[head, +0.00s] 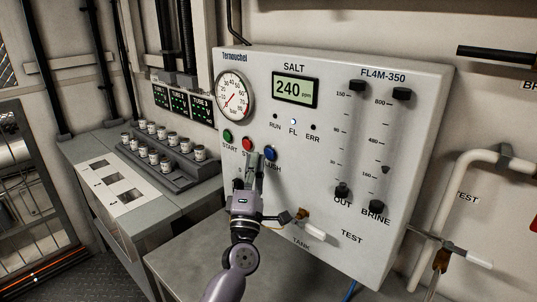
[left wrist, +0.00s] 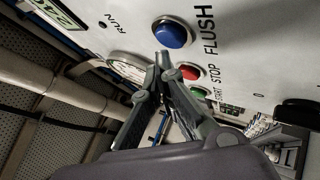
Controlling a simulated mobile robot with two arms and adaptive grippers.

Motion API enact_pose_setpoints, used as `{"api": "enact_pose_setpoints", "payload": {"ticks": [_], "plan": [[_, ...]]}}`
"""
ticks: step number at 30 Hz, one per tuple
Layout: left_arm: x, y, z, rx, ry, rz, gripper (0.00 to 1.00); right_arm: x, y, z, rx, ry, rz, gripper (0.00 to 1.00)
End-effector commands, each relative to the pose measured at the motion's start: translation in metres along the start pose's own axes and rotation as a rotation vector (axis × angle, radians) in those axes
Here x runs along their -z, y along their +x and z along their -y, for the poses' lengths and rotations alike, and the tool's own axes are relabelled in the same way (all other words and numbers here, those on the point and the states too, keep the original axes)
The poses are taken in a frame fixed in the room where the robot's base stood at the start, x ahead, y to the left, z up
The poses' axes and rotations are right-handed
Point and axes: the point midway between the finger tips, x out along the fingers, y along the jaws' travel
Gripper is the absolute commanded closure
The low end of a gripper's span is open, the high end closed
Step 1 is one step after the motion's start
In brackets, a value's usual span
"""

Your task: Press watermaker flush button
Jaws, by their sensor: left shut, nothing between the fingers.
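The blue flush button (head: 270,153) is on the white watermaker panel (head: 330,130), right of a red stop button (head: 247,144) and a green start button (head: 227,135). My left gripper (head: 256,158) is shut and empty, with its fingertips just left of the blue button. In the left wrist view the shut fingertips (left wrist: 163,57) show close to the near edge of the blue button (left wrist: 172,32); I cannot tell whether they touch it. The FL lamp (head: 293,121) looks lit, and the display (head: 294,90) reads 240. My right gripper does not show.
A round gauge (head: 235,95) is at the panel's upper left. Two slider scales with black knobs (head: 376,206) are at the right. A white-handled valve (head: 315,228) sticks out low on the panel. A rack of several sample jars (head: 165,150) stands on the left bench.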

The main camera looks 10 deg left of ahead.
Motion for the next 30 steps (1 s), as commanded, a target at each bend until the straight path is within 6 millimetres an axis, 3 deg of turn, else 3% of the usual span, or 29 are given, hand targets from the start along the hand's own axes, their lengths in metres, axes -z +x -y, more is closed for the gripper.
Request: {"api": "enact_pose_setpoints", "payload": {"ticks": [15,30], "plan": [[0.023,-0.032,-0.024,0.001,0.0,0.0,1.0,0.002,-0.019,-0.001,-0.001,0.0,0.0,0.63],[0.025,-0.034,-0.025,0.0,0.0,0.0,1.0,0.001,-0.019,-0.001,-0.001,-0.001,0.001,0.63]]}}
